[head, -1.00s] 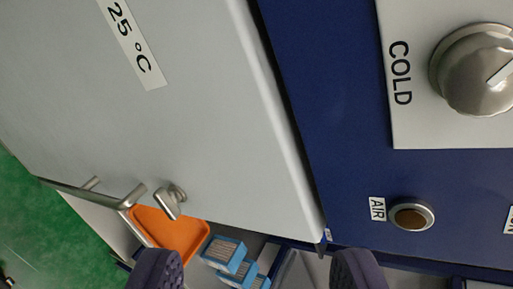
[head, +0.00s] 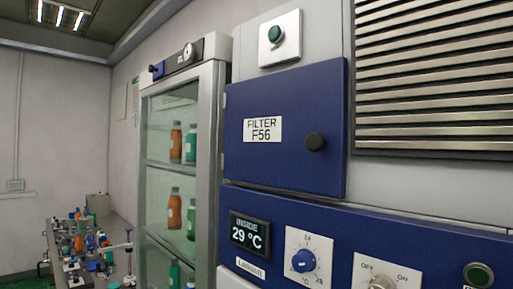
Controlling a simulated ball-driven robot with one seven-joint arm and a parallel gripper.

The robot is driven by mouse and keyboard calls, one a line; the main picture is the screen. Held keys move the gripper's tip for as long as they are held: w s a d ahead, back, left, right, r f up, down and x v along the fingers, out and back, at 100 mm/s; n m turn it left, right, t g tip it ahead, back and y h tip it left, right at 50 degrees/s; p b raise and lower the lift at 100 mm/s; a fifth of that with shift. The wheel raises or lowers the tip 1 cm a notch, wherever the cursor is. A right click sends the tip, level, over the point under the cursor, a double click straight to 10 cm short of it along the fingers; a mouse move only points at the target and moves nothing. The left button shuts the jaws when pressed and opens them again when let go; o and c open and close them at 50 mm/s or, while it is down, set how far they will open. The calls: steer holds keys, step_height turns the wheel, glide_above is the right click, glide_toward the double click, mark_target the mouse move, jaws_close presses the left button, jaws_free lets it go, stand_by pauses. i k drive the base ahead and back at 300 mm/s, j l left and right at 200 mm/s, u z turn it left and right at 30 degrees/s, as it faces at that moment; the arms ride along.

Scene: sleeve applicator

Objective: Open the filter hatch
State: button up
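The filter hatch (head: 245,165) is a blue square door with a white label reading FILTER F56. It sits in the grey upper part of the machine and looks shut or nearly so. Its round black knob (head: 315,142) is near the right edge of the door. My gripper is not in the head view now, so its distance from the knob does not show.
A louvred vent (head: 435,85) is right of the hatch. Below are a 29 °C display (head: 248,234) and a blue dial (head: 304,261). A glass cabinet (head: 180,165) with bottles stands left, beyond it a cluttered bench (head: 118,240).

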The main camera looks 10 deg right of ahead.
mark_target(287, 129)
steer(key=z, duration=0.85)
steer(key=k+j+z, duration=0.2)
steer(key=z, duration=0.25)
steer(key=k+z, duration=0.3)
steer(key=z, duration=0.15)
steer(key=k+z, duration=0.3)
steer(key=z, duration=0.2)
